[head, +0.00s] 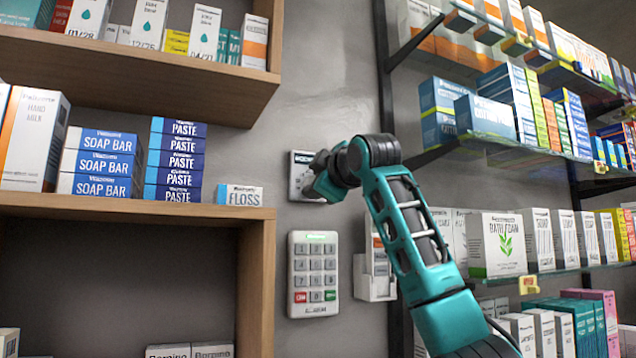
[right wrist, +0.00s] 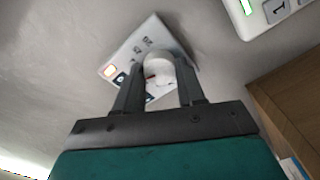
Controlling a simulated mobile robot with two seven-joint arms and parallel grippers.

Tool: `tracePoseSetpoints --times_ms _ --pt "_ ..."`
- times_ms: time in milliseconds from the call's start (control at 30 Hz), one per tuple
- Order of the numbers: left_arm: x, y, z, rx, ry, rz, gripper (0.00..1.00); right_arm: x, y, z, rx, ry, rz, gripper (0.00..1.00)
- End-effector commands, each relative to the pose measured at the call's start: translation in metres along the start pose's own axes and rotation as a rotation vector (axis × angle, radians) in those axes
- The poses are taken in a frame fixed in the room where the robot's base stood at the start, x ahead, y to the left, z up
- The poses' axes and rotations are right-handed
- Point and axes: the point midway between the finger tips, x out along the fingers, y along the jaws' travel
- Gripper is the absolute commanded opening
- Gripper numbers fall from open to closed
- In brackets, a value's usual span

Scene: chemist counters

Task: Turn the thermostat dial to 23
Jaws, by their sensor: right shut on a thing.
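The thermostat is a small white plate (head: 298,168) on the grey wall, above the keypad in the head view. My right gripper (head: 314,182) is at its front and hides most of it there. In the right wrist view the thermostat plate (right wrist: 118,52) looks tilted, with dark printed numbers and a small red-edged window at its left. The round white dial (right wrist: 159,70) sits between the two fingers of my right gripper (right wrist: 160,78), which is shut on it. A small red mark shows on the dial's lower left. My left gripper is not in view.
A white keypad (head: 313,272) is mounted on the wall just below the thermostat. A white holder (head: 374,277) hangs to its right. Wooden shelves with boxes (head: 256,215) stand close on the left, and glass shelves with boxes (head: 545,268) on the right.

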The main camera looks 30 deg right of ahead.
Motion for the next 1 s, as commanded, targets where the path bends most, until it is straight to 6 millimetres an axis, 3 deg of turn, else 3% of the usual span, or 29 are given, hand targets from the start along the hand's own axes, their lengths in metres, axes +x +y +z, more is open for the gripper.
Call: tracePoseSetpoints --times_ms 200,233,467,767,1000 --pt "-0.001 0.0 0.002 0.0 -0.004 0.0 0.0 0.001 -0.002 0.001 -0.001 -0.003 -0.004 0.09" --pt "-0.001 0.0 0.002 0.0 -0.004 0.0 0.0 0.001 -0.002 0.001 -0.001 -0.003 -0.005 0.42" --pt "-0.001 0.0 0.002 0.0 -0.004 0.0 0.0 0.0 -0.001 0.001 -0.001 -0.002 -0.003 0.64" --pt "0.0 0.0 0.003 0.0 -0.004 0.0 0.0 -0.003 -0.001 0.0 -0.002 0.0 -0.001 0.64" --pt "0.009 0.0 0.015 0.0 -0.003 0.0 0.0 -0.037 -0.002 0.002 -0.002 0.002 0.003 0.64"
